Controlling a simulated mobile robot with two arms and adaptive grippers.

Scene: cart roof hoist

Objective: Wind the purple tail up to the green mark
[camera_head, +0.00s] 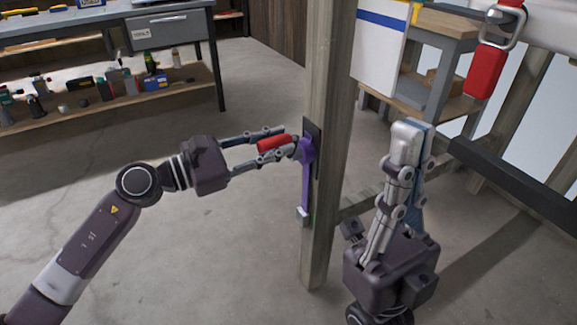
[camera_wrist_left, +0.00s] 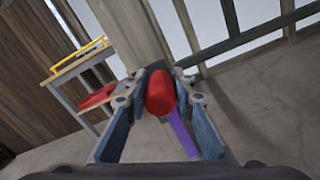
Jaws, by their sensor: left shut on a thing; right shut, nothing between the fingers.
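A purple tail (camera_head: 306,185) hangs from a purple winder on a dark plate (camera_head: 317,140) on the wooden post. A pale end piece (camera_head: 302,215) is at its bottom. A small green mark (camera_head: 314,218) shows on the post beside that end. My left gripper (camera_head: 275,143) is shut on a red handle (camera_head: 273,143) at the winder. In the left wrist view the red handle (camera_wrist_left: 160,92) sits between the fingers, and the purple tail (camera_wrist_left: 183,135) shows below it. My right gripper (camera_head: 408,130) is shut and empty, pointing up to the right of the post.
The wooden post (camera_head: 328,90) stands between my two arms. A workbench (camera_head: 110,25) with a lower shelf of tools is at the back left. A red block (camera_head: 484,72) hangs from a metal link at the upper right. A dark bar (camera_head: 520,180) crosses the right side. The floor at left is clear.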

